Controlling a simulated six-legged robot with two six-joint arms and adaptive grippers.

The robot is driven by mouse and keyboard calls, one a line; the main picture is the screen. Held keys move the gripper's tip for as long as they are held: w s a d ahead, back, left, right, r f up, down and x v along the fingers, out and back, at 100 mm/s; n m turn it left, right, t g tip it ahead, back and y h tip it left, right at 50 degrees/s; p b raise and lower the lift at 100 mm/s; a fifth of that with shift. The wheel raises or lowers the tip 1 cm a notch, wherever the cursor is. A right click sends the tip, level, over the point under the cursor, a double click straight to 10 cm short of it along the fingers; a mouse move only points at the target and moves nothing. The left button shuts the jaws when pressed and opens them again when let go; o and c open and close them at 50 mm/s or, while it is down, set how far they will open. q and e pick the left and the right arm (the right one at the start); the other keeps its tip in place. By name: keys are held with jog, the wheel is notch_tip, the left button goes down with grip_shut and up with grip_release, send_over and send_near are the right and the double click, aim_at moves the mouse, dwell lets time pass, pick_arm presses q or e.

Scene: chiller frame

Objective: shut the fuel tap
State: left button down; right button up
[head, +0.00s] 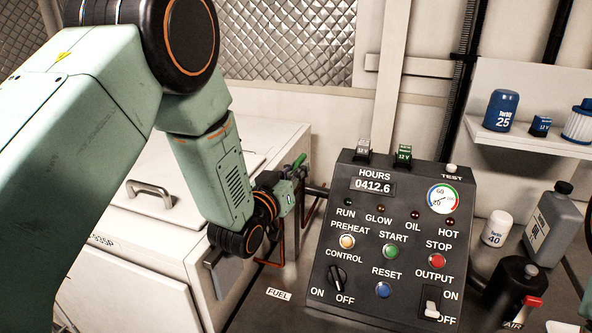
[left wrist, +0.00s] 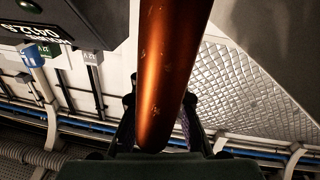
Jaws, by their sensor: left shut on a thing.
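My left gripper (head: 298,165) is left of the black control panel, by the copper fuel pipe (head: 273,263) above the FUEL label (head: 278,294). In the left wrist view the copper pipe (left wrist: 168,75) runs close to the camera and crosses in front of the dark fingers (left wrist: 158,118). Which way the tap is turned cannot be seen. My right gripper is in neither view.
The control panel (head: 395,215) stands just right of the gripper, with knobs, buttons and a gauge. A pale cabinet (head: 150,245) with a handle lies left. Bottles (head: 553,222) and a black can with a red tap (head: 513,285) stand right. A shelf (head: 535,138) is above them.

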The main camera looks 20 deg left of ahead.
pick_arm(q)
jog(key=shift+w+r+m+h, duration=0.1)
jog(key=shift+r+m+h, duration=0.2)
jog(key=shift+m+h, duration=0.65)
jog(key=c, duration=1.7)
grip_release()
jog(key=o, duration=0.4)
jog(key=shift+a+f, duration=0.1)
jog(key=shift+f, duration=0.1)
jog(key=v, duration=1.2)
jog(key=shift+r, duration=0.25)
